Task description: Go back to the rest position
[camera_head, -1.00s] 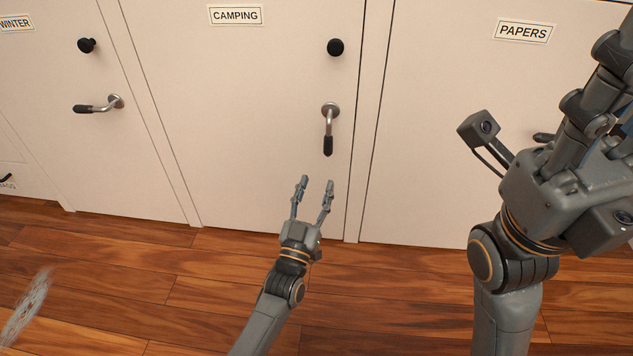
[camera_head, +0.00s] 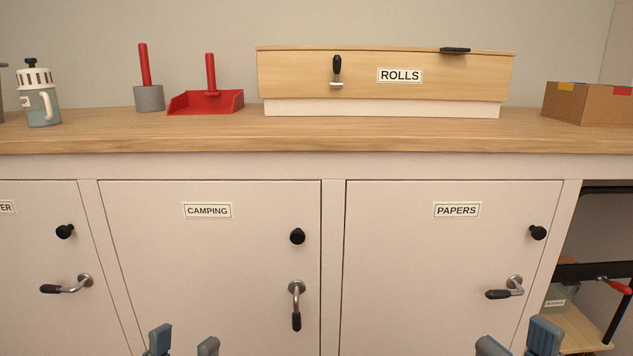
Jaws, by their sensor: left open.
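My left gripper (camera_head: 182,343) shows only its fingertips at the bottom edge, in front of the CAMPING door (camera_head: 200,265). Its fingers are apart, with nothing seen between them. My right gripper (camera_head: 519,346) also shows only its fingertips at the bottom edge, in front of the PAPERS door (camera_head: 430,260). Its fingertips are apart, with nothing seen between them. Both arms below the fingertips are out of view. The CAMPING door's lever handle (camera_head: 296,303) points down. The PAPERS door's lever handle (camera_head: 505,289) lies nearly level. Both doors look shut.
The wooden worktop (camera_head: 330,137) bears a ROLLS box (camera_head: 300,75), a red dustpan (camera_head: 205,102), a grey pot-like item with a red handle (camera_head: 149,97), a jug (camera_head: 40,105) and a cardboard box (camera_head: 588,104). An open shelf bay (camera_head: 600,225) stands at right.

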